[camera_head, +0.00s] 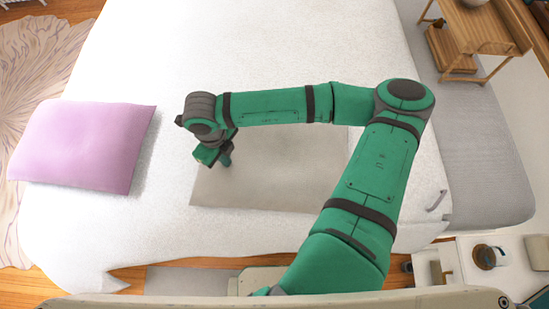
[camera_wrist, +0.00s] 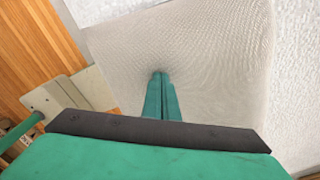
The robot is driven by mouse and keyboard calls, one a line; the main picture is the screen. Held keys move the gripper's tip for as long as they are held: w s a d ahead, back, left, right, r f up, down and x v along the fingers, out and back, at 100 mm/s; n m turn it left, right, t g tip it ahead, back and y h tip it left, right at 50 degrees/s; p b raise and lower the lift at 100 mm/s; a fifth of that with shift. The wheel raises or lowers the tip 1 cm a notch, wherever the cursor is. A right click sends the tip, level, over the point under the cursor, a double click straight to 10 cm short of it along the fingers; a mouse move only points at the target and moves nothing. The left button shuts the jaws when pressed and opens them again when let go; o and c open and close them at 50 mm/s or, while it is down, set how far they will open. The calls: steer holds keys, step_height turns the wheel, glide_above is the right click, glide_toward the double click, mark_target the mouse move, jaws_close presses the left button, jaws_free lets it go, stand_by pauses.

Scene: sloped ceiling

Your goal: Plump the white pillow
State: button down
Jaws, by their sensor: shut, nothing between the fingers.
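The white pillow (camera_head: 280,178) looks greyish-white and lies flat on the white bed, partly hidden under my arm in the head view. In the wrist view the pillow (camera_wrist: 215,60) fills the middle. My gripper (camera_head: 226,160) points down over the pillow's left part. In the wrist view my gripper's (camera_wrist: 161,76) two green fingers are together, with nothing between them. Their tips meet the pillow's surface, and the fabric shows fine lines spreading from that spot. The tips appear to touch or press into it.
A pink pillow (camera_head: 82,146) lies at the bed's left edge. The white bed (camera_head: 275,50) is clear behind my arm. A wooden shelf (camera_head: 478,40) stands on a grey bench (camera_head: 478,150) at right. A white side table with a mug (camera_head: 489,257) is at lower right.

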steer(key=shift+r, duration=0.15)
steer(key=shift+r, duration=1.05)
steer(key=shift+f, duration=1.1)
steer(key=shift+r, duration=1.1)
steer(key=shift+r, duration=2.5)
